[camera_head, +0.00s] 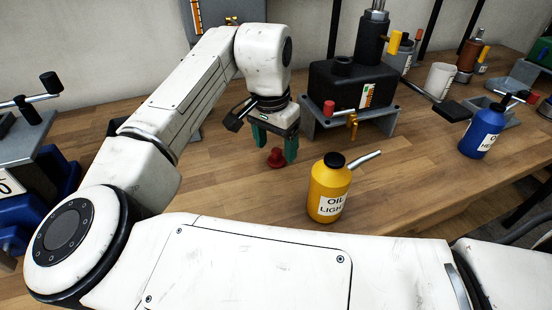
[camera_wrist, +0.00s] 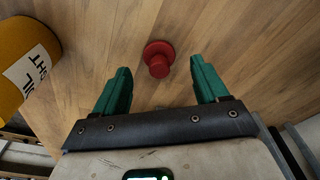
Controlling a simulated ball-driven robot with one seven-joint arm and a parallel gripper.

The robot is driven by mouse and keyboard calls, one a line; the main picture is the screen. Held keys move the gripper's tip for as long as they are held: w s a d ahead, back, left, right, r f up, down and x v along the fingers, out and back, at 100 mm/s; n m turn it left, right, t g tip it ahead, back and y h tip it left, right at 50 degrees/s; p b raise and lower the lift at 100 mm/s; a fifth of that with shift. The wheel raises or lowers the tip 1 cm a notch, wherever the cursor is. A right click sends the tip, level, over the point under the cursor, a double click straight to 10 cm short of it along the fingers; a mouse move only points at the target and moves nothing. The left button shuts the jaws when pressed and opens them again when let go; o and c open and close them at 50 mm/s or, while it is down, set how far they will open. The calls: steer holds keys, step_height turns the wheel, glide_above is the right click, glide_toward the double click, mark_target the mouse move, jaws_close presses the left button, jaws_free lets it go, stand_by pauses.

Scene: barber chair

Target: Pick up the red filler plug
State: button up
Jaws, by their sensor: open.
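The red filler plug (camera_head: 275,158) lies on the wooden workbench below my gripper (camera_head: 274,146). In the wrist view the plug (camera_wrist: 158,58) has a round flange and a narrower knob. It sits between the lines of the two green fingers, slightly beyond their tips, and neither finger appears to touch it. My gripper (camera_wrist: 162,78) is open and empty, pointing down.
A yellow oil can (camera_head: 329,192) with a spout stands right of the plug. A black tank on a grey stand (camera_head: 345,120), with another red knob (camera_head: 328,107), stands behind. A blue can (camera_head: 482,133) is farther right. Bare wood (camera_head: 225,185) lies left of the plug.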

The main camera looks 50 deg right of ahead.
steer(key=shift+d+f, duration=0.15)
steer(key=shift+f, duration=1.05)
steer(key=shift+c, duration=0.5)
steer(key=c, duration=1)
